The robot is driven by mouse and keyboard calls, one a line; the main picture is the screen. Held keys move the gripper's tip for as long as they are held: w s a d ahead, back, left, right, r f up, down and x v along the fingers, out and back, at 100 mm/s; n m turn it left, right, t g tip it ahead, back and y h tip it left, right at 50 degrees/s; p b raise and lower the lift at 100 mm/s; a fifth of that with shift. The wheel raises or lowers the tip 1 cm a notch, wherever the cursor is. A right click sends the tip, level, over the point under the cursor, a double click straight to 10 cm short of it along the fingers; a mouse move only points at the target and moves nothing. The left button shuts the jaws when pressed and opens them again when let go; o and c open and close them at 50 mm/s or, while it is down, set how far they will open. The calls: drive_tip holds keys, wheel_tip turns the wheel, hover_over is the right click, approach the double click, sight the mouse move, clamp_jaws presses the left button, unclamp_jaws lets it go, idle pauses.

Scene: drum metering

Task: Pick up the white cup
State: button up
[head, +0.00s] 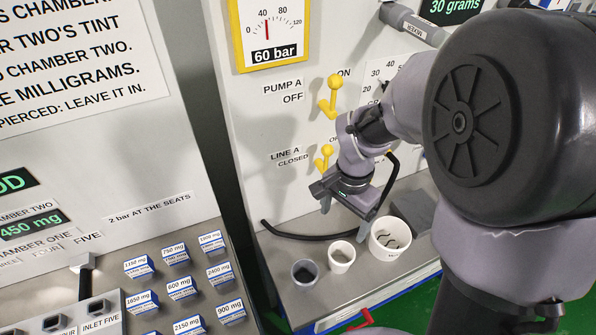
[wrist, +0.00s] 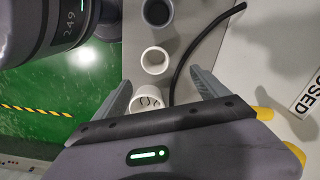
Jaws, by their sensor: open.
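A small white cup (head: 341,258) stands upright on the metal ledge, with something dark inside. It also shows in the wrist view (wrist: 156,61), just beyond my fingertips. A wider white container (head: 390,238) with dark curved pieces inside and a small label stands to its right. In the wrist view this container (wrist: 146,102) is partly hidden by my gripper body. A grey cup (head: 305,272) with a dark inside stands left of the small white cup. My gripper (head: 347,207) is open and empty, pointing down above the ledge; its two fingers (wrist: 158,80) are spread apart.
A black hose (head: 300,235) lies on the ledge behind the cups. Yellow levers (head: 331,95) stick out from the panel above. A red handle (head: 362,321) is at the ledge's front. Rows of labelled blocks (head: 183,288) stand on the left counter.

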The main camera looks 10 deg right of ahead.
drive_tip(key=d+f+b, duration=0.1)
drive_tip(key=d+f, duration=0.1)
drive_tip(key=b, duration=0.4)
hover_over(341, 255)
drive_tip(key=s, duration=0.2)
drive_tip(key=f, duration=0.9)
drive_tip(key=shift+a+f, duration=0.2)
drive_tip(key=shift+a, duration=0.2)
wheel_tip(341, 255, down, 6)
drive_tip(key=b, duration=0.3)
drive_tip(key=shift+s+a+f, duration=0.1)
drive_tip(key=shift+s+f, duration=0.05)
drive_tip(key=shift+c, duration=0.4)
drive_tip(key=shift+r, duration=0.2)
drive_tip(key=c, duration=1.4)
